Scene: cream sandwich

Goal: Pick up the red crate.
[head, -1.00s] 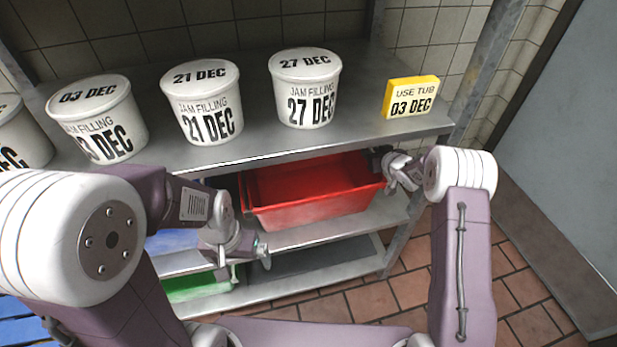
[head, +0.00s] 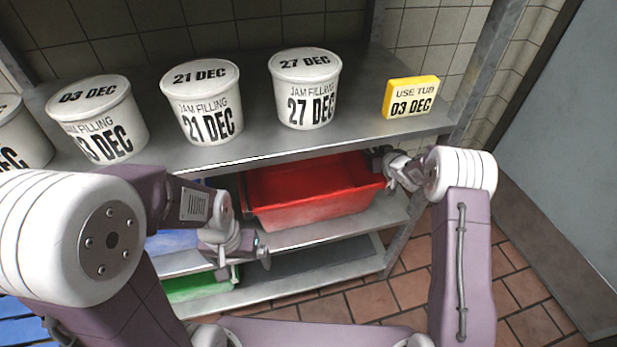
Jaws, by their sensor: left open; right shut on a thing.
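The red crate (head: 310,213) sits on the middle shelf, under the top shelf. The top shelf hides part of its back. My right gripper (head: 383,164) is at the crate's right end and is shut on its rim there. My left gripper (head: 264,252) is open and empty. It is in front of the shelf edge, below and to the left of the crate's front left corner, apart from the crate.
The top shelf (head: 270,150) carries several white jam filling tubs (head: 305,88) and a yellow sign (head: 411,96) reading "USE TUB 03 DEC". A blue crate (head: 172,243) is left of the red one. A green crate (head: 200,286) is on the bottom shelf. Tiled floor (head: 520,300) is clear at right.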

